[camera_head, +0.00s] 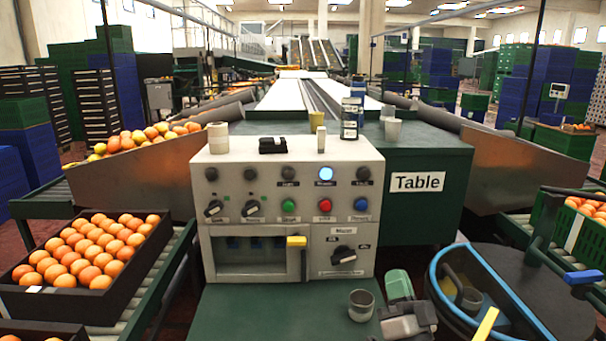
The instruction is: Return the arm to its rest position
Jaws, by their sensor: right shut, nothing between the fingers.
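My right gripper (408,318) shows low in the head view, right of the middle, as a dark grey piece cut by the bottom edge. It is shut and holds nothing. It is beside a grey metal cup (361,305) on a green surface, with a small gap between them. A green ribbed motor-like part (398,285) is right behind it. My left gripper and arm are not in view.
A control panel (289,172) with knobs and buttons stands in front. A green table (428,160) labelled "Table" is behind it. A crate of oranges (150,255) lies left on rollers. A blue-rimmed tub (436,268) with a black lid (540,295) crowds the right.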

